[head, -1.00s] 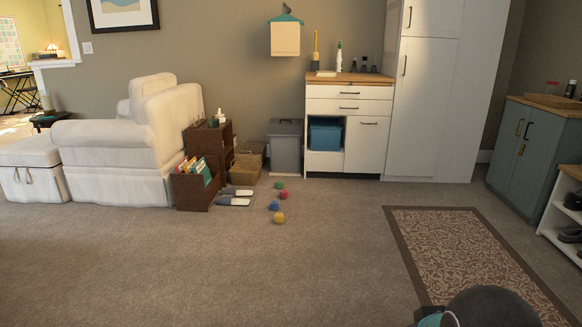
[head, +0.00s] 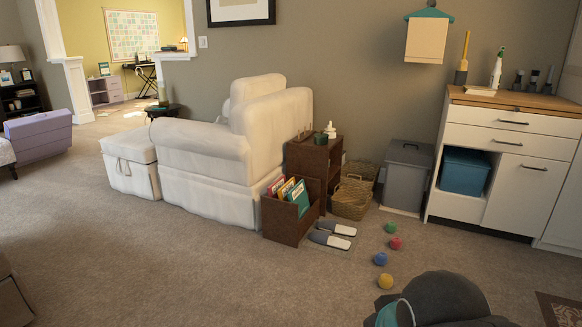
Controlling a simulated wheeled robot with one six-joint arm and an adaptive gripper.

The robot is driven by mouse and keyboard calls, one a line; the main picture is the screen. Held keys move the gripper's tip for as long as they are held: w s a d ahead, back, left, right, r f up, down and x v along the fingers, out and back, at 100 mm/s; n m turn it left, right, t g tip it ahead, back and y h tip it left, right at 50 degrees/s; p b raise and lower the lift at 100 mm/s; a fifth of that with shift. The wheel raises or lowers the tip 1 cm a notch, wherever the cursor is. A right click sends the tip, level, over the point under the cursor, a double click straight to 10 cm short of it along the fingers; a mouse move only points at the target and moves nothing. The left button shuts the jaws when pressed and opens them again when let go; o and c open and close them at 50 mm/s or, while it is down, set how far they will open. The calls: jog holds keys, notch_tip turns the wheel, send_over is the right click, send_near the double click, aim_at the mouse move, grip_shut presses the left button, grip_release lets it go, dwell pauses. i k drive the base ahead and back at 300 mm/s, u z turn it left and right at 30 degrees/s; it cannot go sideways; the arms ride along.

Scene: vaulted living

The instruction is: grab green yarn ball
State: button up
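A green yarn ball (head: 390,227) lies on the carpet in front of the grey bin, the farthest ball of a short row. A red ball (head: 395,243), a blue ball (head: 380,259) and a yellow ball (head: 385,281) lie nearer to me, each apart from the others. Part of my dark arm shows at the bottom right of the head view, nearer than the balls. My gripper's fingers cannot be made out, so whether it is open or shut does not show.
Grey slippers (head: 330,236) and a brown book box (head: 290,215) lie left of the balls. A grey bin (head: 405,175), wicker basket (head: 351,199) and white cabinet (head: 500,205) stand behind. A white armchair (head: 215,170) is further left. The carpet (head: 200,280) in front is clear.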

aim_at(392, 227)
jog(key=u, duration=0.05)
jog(key=i, duration=2.15)
jog(key=z, duration=0.25)
jog(key=i, duration=1.35)
jog(key=z, duration=0.25)
